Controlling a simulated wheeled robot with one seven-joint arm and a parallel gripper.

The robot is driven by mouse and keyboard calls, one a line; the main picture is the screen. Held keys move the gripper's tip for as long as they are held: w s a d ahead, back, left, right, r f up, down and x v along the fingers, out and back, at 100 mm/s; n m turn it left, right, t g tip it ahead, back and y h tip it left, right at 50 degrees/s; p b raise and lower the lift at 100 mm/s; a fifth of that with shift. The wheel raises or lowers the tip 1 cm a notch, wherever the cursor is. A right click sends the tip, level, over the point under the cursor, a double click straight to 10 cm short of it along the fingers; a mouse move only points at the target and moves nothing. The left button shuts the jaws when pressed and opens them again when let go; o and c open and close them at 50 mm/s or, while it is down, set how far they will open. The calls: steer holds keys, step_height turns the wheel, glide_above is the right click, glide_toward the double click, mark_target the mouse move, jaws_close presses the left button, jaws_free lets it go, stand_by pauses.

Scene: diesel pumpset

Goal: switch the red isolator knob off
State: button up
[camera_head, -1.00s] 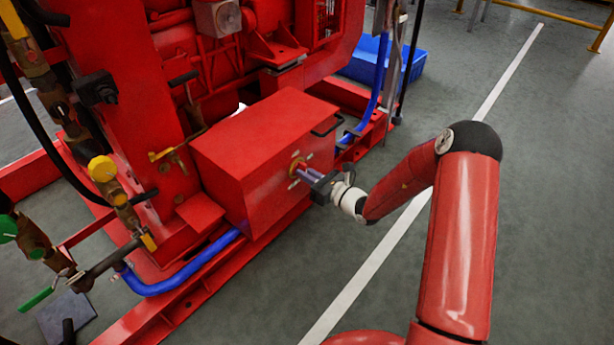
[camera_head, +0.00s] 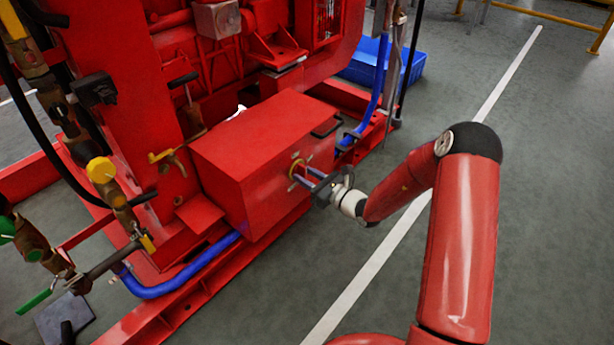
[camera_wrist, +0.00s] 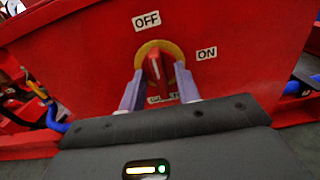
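The red isolator knob (camera_wrist: 155,72) sits on a round yellow plate (camera_wrist: 172,49) on the side of a red box (camera_head: 262,150). In the wrist view its grip points up, roughly toward the OFF label (camera_wrist: 146,20), and away from the ON label (camera_wrist: 206,53) at the right. My gripper (camera_wrist: 159,72) has one finger on each side of the knob, with narrow gaps visible, so it looks open around it. In the head view my gripper (camera_head: 302,177) reaches the box side from the right, and its fingers hide most of the knob. A label below the knob is mostly covered.
Blue hoses (camera_head: 185,272) run along the red base frame. Valves with a yellow cap (camera_head: 101,170) and a green lever (camera_head: 34,301) stand at the left. A blue crate (camera_head: 372,62) lies behind. The floor at the right is clear.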

steer(key=v, duration=0.7)
steer(key=shift+s+d+p, duration=0.25)
steer(key=shift+d+p, duration=0.05)
steer(key=s+a+r+n+g+h+p, duration=0.2)
steer(key=s+a+r+n+g+p, duration=0.15)
steer(key=s+r+n+g, duration=1.05)
steer(key=s+d+r+n+t+h+p, duration=0.3)
steer(key=s+d+r+n+t+h, duration=0.5)
steer(key=s+d+r+n+h, duration=0.4)
steer(key=s+d+r, duration=0.3)
steer(key=s+r, duration=0.1)
steer(key=shift+s+d+r+t+p, duration=0.2)
steer(key=shift+s+r+t+p, duration=0.1)
steer(key=shift+p, duration=0.1)
